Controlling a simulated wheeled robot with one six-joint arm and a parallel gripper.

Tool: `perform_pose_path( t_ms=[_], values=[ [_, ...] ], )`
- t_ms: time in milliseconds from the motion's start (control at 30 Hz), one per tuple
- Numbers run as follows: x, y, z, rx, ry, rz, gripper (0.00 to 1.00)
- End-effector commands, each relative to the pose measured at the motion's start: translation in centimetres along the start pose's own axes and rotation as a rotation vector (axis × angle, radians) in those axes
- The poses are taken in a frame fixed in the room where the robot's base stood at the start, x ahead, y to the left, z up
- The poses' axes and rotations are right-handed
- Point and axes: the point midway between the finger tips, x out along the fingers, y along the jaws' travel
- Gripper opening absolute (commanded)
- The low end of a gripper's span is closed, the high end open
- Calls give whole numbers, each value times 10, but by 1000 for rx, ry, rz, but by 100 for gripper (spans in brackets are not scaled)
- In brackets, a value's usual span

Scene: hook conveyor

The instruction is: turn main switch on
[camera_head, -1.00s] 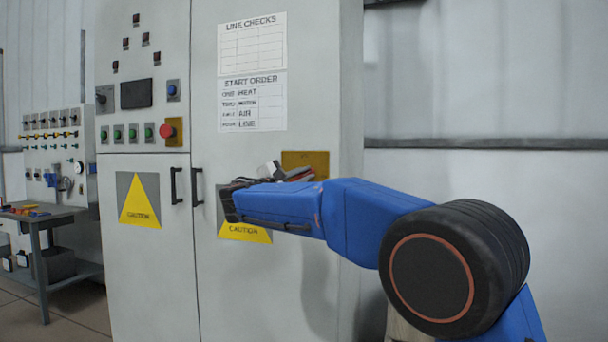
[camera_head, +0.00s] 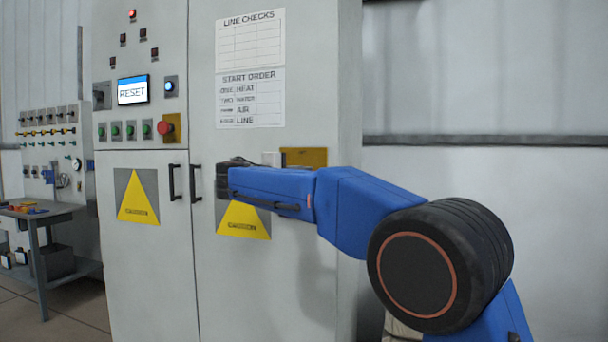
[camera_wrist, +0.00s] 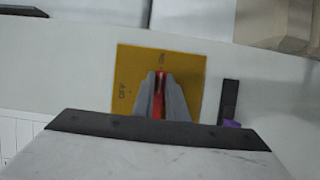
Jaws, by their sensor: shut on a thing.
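The main switch is a red handle (camera_wrist: 159,80) on a yellow plate (camera_wrist: 190,75) marked ON and OFF in the wrist view. The handle lies in line with the ON mark. The plate also shows on the right cabinet door in the head view (camera_head: 305,157), partly hidden behind my arm. My gripper (camera_wrist: 160,85) is shut on the red handle, with a grey finger on each side of it. In the head view the fingers and the handle are hidden by my arm.
The cabinet's control panel holds a lit screen reading RESET (camera_head: 132,90), a lit blue button (camera_head: 169,87), several green buttons and a red stop button (camera_head: 165,128). Black door handles (camera_head: 195,183) stick out left of my wrist. A workbench (camera_head: 40,215) stands at the far left.

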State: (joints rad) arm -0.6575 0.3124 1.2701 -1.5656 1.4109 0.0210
Motion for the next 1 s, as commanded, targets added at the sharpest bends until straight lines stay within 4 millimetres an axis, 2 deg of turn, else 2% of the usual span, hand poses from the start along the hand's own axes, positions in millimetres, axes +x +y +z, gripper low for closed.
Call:
perform_pose_path(
  t_ms=[33, 333, 367, 400, 433, 1000],
  values=[
    [-1, -1, -6, 1, 14, 2, 0],
    [-1, 0, -6, 3, 14, 3, 0],
    [-1, 0, -5, 3, 14, 3, 17],
    [-1, 0, -5, 3, 14, 3, 27],
    [-1, 0, -5, 2, 14, 3, 31],
    [-2, 1, -2, 3, 8, 1, 31]
  ],
)
